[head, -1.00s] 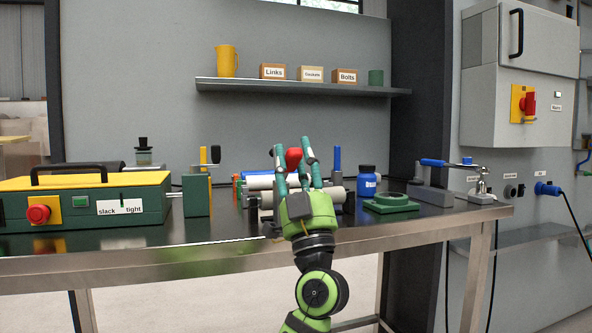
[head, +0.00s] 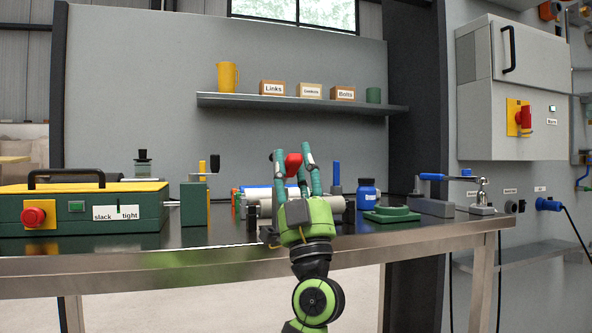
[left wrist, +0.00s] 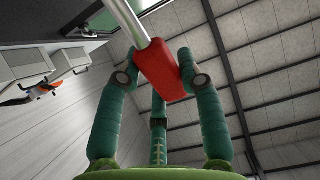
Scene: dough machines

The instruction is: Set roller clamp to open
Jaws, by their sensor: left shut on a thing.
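My left gripper (head: 294,166) stands at the table, in front of the roller machine. Its green fingers are closed around a red handle (head: 293,164). In the left wrist view, the red handle (left wrist: 164,72) sits between the fingers of the gripper (left wrist: 160,75), on a pale metal rod (left wrist: 129,18). The roller machine's grey rollers (head: 267,196) lie behind the gripper, which hides much of the machine. I cannot tell from these views whether the red handle belongs to the roller clamp. My right gripper is not in view.
A green and yellow machine (head: 80,208) marked slack and tight stands at the left. A green block (head: 194,204), a blue bottle (head: 366,191), a green base (head: 392,214) and a blue-handled lever clamp (head: 434,191) share the table (head: 215,262). A shelf (head: 300,103) hangs behind.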

